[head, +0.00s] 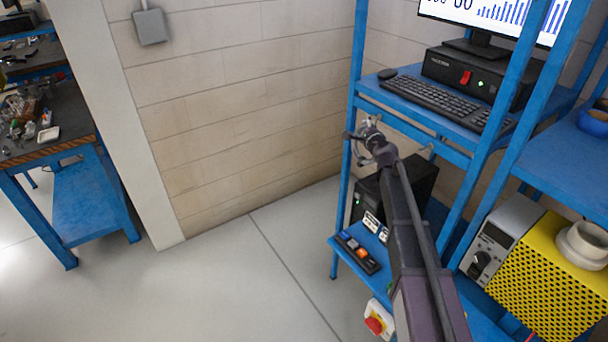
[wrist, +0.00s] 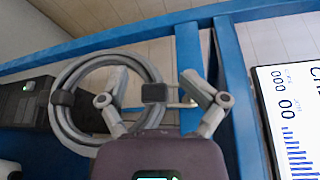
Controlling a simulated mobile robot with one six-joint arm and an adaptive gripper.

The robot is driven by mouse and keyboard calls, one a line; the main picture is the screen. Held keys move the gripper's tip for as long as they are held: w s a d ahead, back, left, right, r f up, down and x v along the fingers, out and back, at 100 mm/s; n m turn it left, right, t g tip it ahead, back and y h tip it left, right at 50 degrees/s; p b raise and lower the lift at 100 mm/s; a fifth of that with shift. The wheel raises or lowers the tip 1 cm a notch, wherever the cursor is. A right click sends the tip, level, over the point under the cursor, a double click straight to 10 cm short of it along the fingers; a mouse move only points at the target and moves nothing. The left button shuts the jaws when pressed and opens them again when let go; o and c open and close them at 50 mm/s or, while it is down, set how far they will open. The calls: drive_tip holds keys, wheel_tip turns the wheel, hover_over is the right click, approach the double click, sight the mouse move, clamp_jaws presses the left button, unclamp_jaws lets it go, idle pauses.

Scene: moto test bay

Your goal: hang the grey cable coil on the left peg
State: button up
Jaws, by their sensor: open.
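The grey cable coil (wrist: 68,112) shows in the wrist view as a round loop with dark straps, upright in front of the blue rack rail. My gripper (wrist: 154,84) is open; one finger overlaps the coil and the other is to its right. The coil's right side with a dark strap lies between the fingers, with no clear grip on it. A short pale peg (wrist: 181,104) shows just right of that strap. I cannot tell whether the coil rests on a peg. In the head view my gripper (head: 368,142) is at the rack's left post, and the coil is not clear there.
The blue rack (head: 356,75) holds a keyboard (head: 440,98), a black computer box (head: 465,75) and a monitor (head: 500,15). A switch strip (head: 357,252) lies on its lower shelf. A yellow perforated box (head: 550,275) stands at right. Floor (head: 220,290) at left is clear.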

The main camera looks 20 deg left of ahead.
drive_tip(key=s+a+f+g+y, duration=0.1)
drive_tip(key=s+a+g, duration=0.3)
drive_tip(key=s, duration=0.5)
drive_tip(key=s+a+f+g+y, duration=0.2)
drive_tip(key=s+a+g, duration=0.2)
drive_tip(key=s, duration=0.5)
drive_tip(key=s+a+f+g+y, duration=0.1)
drive_tip(key=s+a+g+y, duration=0.1)
drive_tip(key=s, duration=0.6)
drive_tip(key=shift+s+a+f+m+g, duration=0.35)
drive_tip(key=shift+a+g, duration=0.55)
drive_tip(key=shift+a, duration=0.5)
drive_tip(key=s+d+f+n+g+h, duration=0.1)
drive_tip(key=s+d+f+n+h, duration=0.3)
drive_tip(key=d, duration=1)
drive_tip(key=s+d+f+n+h, duration=0.4)
drive_tip(key=d+n+h, duration=0.1)
drive_tip(key=d, duration=0.9)
drive_tip(key=s+d+f+n+g+h, duration=0.1)
drive_tip(key=s+d+f+n+h, duration=0.3)
drive_tip(key=d, duration=1)
drive_tip(key=shift+s+n+g+h, duration=0.3)
drive_tip(key=shift+n, duration=0.75)
drive_tip(key=shift+f, duration=0.1)
